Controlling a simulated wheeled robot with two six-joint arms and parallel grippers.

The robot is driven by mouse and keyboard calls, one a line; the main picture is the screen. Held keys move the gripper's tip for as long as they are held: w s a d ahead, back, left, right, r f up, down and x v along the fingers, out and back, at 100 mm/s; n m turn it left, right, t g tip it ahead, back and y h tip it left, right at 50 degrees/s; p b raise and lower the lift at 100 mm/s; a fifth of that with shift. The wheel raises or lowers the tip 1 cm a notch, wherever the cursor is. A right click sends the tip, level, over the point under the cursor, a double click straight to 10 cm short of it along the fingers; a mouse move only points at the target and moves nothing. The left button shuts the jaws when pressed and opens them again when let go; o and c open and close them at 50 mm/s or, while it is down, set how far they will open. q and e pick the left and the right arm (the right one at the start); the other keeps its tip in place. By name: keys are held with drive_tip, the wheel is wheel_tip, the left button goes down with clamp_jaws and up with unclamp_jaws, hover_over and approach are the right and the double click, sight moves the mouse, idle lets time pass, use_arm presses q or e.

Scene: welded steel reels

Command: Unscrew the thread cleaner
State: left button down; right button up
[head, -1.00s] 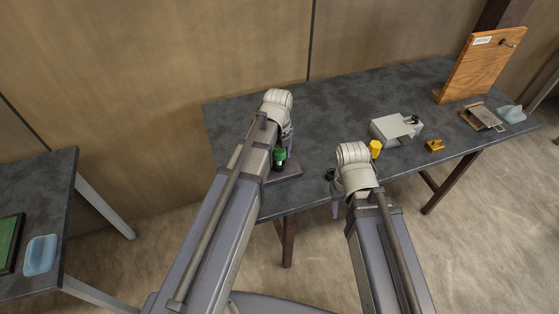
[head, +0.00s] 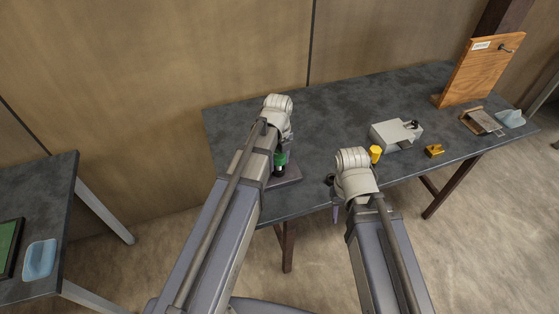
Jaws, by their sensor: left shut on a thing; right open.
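A small upright part with a green top (head: 280,158) and a dark lower body stands over a dark base plate (head: 290,176) near the table's front left. I take it to be the thread cleaner, but its thread cannot be made out. My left gripper (head: 286,146) is at this green-topped part and shut on it; its fingers are mostly hidden behind my wrist and forearm. My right gripper (head: 336,210) hangs at the table's front edge, to the right of the base plate. It is open and apart from the green-topped part; its fingers are partly hidden by my wrist.
Right of my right wrist, on the dark table (head: 330,105), are a yellow cylinder (head: 375,154), a grey box (head: 395,134) and a yellow block (head: 434,151). A wooden board (head: 475,72) stands far right. The back middle is clear. A second table (head: 50,185) is left.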

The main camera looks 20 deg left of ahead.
use_arm(q)
drive_tip(key=shift+r+p, duration=0.7)
drive_tip(key=shift+p, duration=0.05)
idle(0.8)
drive_tip(key=shift+r+p, duration=4.3)
